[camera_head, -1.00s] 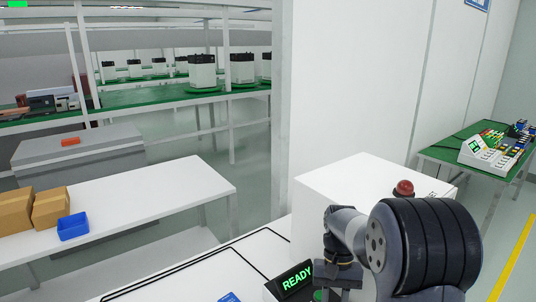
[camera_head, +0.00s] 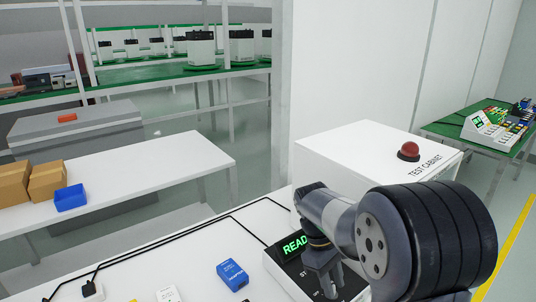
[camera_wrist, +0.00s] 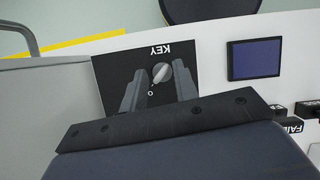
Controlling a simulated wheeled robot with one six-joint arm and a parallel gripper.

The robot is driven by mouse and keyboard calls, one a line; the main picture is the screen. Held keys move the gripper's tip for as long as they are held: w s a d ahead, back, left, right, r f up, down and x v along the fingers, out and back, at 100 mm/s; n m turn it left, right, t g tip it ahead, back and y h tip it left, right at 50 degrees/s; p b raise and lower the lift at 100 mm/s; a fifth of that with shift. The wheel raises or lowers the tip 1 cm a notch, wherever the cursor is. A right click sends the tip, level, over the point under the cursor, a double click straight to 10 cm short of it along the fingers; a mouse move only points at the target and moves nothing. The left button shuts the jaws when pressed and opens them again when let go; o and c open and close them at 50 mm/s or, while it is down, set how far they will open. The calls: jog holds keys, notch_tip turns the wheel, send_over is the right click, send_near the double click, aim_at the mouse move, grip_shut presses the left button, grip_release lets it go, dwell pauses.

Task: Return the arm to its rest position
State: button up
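My gripper (camera_head: 322,288) hangs over the black-topped device with the green READY display (camera_head: 293,245), and my arm hides part of that display. The wrist view shows my gripper (camera_wrist: 156,85) with its two grey fingers apart. A silver key knob (camera_wrist: 161,72) on a black panel (camera_wrist: 112,72) marked KEY shows between the fingertips. Nothing is held. I cannot tell whether the fingers touch the panel.
A white test cabinet (camera_head: 350,147) with a red dome button (camera_head: 409,151) stands behind my arm. A blue adapter (camera_head: 232,275) and black cables lie on the white bench (camera_head: 190,262) to the left. The wrist view shows a blue screen (camera_wrist: 255,58) beside the panel.

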jog(key=n+b, duration=0.2)
jog(key=n+t+b, duration=0.1)
jog(key=shift+a+f+h, duration=0.1)
jog(key=shift+f+h, duration=0.15)
jog(key=shift+h, duration=0.05)
jog(key=n+t+b, duration=0.1)
jog(key=n+b, duration=0.1)
jog(key=b, duration=0.1)
jog(key=n+b, duration=0.2)
jog(key=b, duration=0.1)
jog(key=shift+s+t+h, duration=0.15)
jog(key=shift+t+h, duration=0.15)
jog(key=shift+t, duration=0.1)
jog(key=shift+p+v, duration=0.85)
jog(key=shift+v, duration=1.8)
jog(key=shift+r, duration=0.1)
